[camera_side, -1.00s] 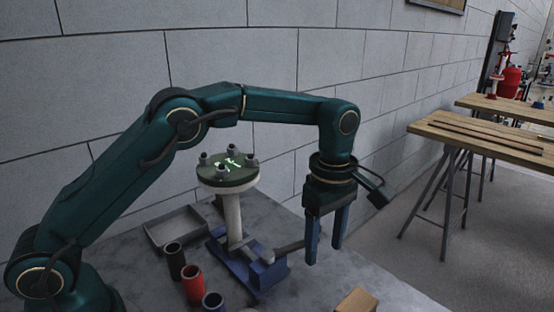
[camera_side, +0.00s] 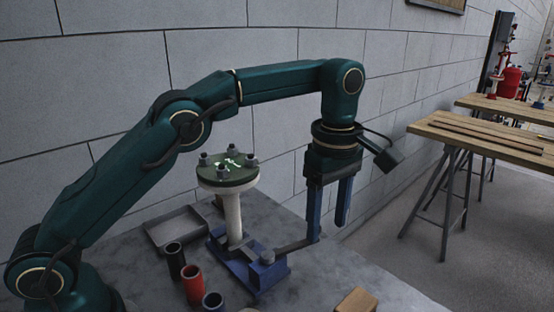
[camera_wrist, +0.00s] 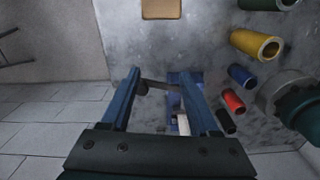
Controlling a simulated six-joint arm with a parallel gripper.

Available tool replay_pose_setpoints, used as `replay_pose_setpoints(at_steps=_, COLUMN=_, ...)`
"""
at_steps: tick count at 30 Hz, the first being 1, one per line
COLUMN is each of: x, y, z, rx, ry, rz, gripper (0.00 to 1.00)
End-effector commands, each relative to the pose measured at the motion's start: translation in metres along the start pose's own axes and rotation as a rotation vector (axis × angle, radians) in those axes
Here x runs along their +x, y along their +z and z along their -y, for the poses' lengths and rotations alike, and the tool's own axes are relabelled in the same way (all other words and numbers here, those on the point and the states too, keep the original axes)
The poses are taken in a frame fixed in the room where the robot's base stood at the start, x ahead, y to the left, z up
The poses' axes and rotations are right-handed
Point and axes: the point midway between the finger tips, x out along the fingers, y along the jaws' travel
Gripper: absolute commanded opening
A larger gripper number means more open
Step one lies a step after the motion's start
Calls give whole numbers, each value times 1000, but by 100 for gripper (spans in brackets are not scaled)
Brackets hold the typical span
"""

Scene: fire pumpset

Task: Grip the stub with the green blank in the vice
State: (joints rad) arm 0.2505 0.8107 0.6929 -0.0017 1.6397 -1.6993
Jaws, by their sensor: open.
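The pale stub (camera_side: 233,215) stands upright in the blue vice (camera_side: 252,270), with the green blank (camera_side: 228,174) on top. Several grey bolts stand around the blank's rim, and light marks show on its face. My gripper (camera_side: 328,231) is open and points down to the right of the stub, apart from it. The vice's grey handle (camera_side: 293,246) reaches toward the near finger; I cannot tell whether they touch. In the wrist view, my gripper (camera_wrist: 160,75) has its fingers apart, with the handle (camera_wrist: 160,85) seen between them. The vice (camera_wrist: 174,77) is partly hidden by a finger.
A wooden block (camera_side: 356,301) is at the front. The wrist view also shows a yellow tube (camera_wrist: 255,45). A block wall stands behind.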

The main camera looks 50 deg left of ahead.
Motion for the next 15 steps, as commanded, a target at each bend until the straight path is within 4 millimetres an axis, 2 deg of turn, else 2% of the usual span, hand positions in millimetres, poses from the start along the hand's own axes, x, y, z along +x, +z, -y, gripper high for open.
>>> replay_pose_setpoints(at_steps=1, x=0, y=0, z=0, rx=0, ry=0, rz=0, gripper=62)
replay_pose_setpoints(at_steps=3, x=0, y=1, z=1, rx=6, ry=-3, rz=3, gripper=35)
replay_pose_setpoints(at_steps=6, x=-5, y=6, z=4, rx=18, ry=-17, rz=48, gripper=0)
replay_pose_setpoints(at_steps=8, x=-12, y=-2, z=3, rx=-5, ry=-23, rz=96, gripper=0)
replay_pose_setpoints(at_steps=11, x=-24, y=-24, z=-1, rx=-73, ry=-18, rz=175, gripper=0)
replay_pose_setpoints(at_steps=15, x=-41, y=-65, z=-6, rx=-185, ry=10, rz=267, gripper=0)
